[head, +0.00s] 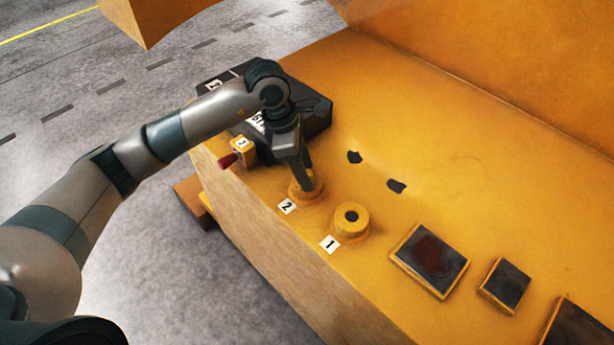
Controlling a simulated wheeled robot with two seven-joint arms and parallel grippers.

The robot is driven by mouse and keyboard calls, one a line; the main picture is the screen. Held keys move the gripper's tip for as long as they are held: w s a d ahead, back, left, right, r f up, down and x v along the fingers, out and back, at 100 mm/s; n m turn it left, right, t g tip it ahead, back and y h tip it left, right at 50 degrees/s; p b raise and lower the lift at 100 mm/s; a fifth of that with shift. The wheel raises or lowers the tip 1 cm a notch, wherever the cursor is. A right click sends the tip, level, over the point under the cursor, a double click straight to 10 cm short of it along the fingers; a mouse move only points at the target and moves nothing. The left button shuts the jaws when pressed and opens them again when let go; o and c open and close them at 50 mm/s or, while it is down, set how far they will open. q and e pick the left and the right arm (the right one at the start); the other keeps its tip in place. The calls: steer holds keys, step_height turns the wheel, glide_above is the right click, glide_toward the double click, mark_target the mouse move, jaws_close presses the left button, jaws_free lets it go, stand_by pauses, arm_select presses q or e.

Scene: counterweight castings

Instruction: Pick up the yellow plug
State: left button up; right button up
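My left gripper (305,178) points down at the round yellow fitting (304,192) beside the label 2. Its dark fingertips are at the top of that fitting and hide part of it. I cannot tell whether they touch it or are closed on anything. No separate yellow plug can be made out with certainty; the yellow part under my fingers may be it. A second round yellow fitting (350,222) with a dark hole in its top stands beside the label 1. A red plug-like piece (229,160) sticks out at the yellow block (243,150) with the label 3. My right gripper is not in view.
The fittings stand along the edge of a large yellow casting (430,130). A dark box (318,122) lies behind my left gripper. Dark square plates (430,260) are set at the lower right. The casting's upper middle is mostly clear.

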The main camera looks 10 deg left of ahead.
mark_target(309, 173)
arm_select(q)
jaws_close()
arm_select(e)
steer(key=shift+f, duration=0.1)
